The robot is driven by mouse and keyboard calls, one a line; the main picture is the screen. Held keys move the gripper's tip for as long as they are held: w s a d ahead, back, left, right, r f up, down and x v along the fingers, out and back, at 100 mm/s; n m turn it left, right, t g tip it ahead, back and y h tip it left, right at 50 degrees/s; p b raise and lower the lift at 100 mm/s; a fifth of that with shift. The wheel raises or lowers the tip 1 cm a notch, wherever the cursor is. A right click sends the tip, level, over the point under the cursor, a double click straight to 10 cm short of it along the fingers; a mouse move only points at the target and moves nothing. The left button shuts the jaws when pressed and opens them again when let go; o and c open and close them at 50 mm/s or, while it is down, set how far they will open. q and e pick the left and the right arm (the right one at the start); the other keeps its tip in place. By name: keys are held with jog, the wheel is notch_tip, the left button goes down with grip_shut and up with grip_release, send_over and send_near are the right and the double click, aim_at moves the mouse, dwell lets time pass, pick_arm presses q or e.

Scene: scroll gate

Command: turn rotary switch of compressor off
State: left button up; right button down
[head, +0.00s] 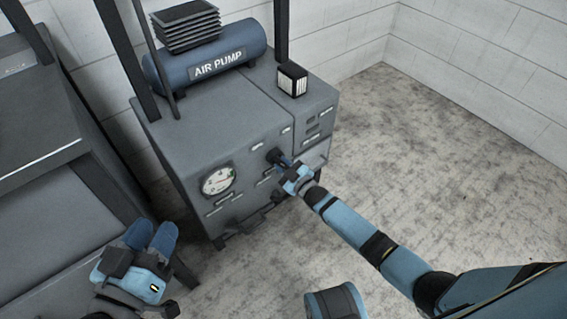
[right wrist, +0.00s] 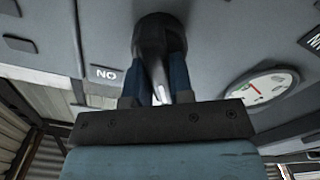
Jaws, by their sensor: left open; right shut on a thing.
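The compressor (head: 215,125) is a grey cabinet with a blue air pump tank (head: 205,60) on top. Its dark rotary switch (head: 274,156) sits on the front panel, right of the gauge. My right gripper (head: 284,163) reaches the switch and is shut on it. In the right wrist view the dark switch knob (right wrist: 153,38) sits between the two blue fingers of the right gripper (right wrist: 158,75), with a light mark along its handle. A small "NO" label (right wrist: 106,74) is beside it. My left gripper (head: 151,238) is open and empty at the lower left, away from the compressor.
A round white gauge (head: 218,180) is on the panel; it also shows in the right wrist view (right wrist: 262,88). A dark grey unit (head: 60,170) stands at the left, close to my left gripper. The concrete floor (head: 430,170) at the right is clear up to the white walls.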

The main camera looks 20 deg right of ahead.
pick_arm(q)
jog(key=shift+r, duration=0.15)
pick_arm(e)
jog(key=shift+n, duration=0.5)
pick_arm(q)
jog(key=shift+r, duration=0.1)
pick_arm(e)
jog(key=c, duration=1)
grip_release()
pick_arm(q)
notch_tip(320, 180, up, 7)
jog(key=t+p, duration=0.2)
jog(key=p, duration=0.2)
jog(key=shift+s+a+f+n+t+p, duration=0.2)
jog(key=shift+a+n+t+p, duration=0.1)
jog(key=shift+p, duration=0.1)
pick_arm(e)
jog(key=v, duration=1.3)
jog(key=shift+s, duration=0.4)
jog(key=shift+d, duration=0.1)
